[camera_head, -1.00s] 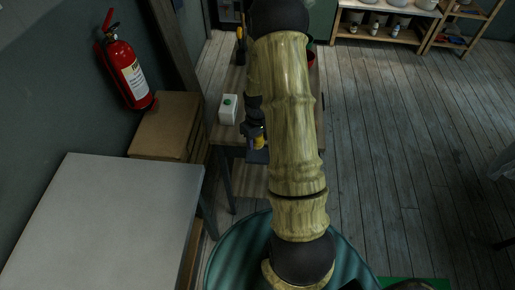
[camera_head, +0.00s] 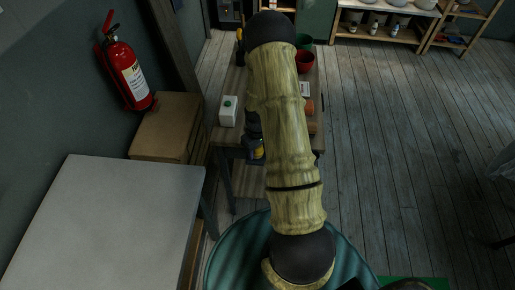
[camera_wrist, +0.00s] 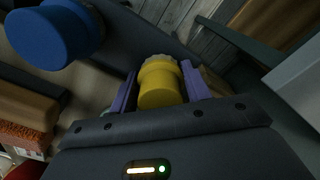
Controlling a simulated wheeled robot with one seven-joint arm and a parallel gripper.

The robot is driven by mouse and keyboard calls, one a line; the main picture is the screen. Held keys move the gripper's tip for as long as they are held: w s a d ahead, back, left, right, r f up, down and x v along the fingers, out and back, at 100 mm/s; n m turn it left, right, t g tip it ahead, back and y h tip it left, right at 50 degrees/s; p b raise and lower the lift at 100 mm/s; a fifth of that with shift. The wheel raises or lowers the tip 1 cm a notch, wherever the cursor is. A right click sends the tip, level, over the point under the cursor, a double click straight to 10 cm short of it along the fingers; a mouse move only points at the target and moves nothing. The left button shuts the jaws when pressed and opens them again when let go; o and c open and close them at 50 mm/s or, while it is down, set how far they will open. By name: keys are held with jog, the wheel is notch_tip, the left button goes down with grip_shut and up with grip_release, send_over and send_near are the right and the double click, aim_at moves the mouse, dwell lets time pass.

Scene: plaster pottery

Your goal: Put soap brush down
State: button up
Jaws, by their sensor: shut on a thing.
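The soap brush, with a yellow body (camera_wrist: 160,86) and a pale ruffled end, sits between the purple fingers of my gripper (camera_wrist: 161,90) in the wrist view. The gripper is shut on it. In the head view my gripper (camera_head: 255,150) is partly hidden behind my arm, near the front edge of the wooden worktable (camera_head: 226,134). A small patch of yellow shows there. I cannot tell whether the brush touches anything below it.
A white box (camera_head: 228,111) with a green top stands on the worktable, left of my arm. A red pot (camera_head: 305,62) stands farther back. A blue round object (camera_wrist: 56,34) and a wooden block (camera_wrist: 22,106) lie left in the wrist view. A grey-topped table (camera_head: 110,220) fills the lower left.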

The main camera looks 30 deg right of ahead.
jog(key=shift+s, duration=0.15)
jog(key=o, duration=0.7)
jog(key=shift+a, duration=0.2)
jog(key=shift+d, duration=0.1)
jog(key=shift+r, duration=0.75)
notch_tip(320, 180, up, 11)
jog(key=shift+f+b, duration=0.15)
jog(key=shift+b, duration=1)
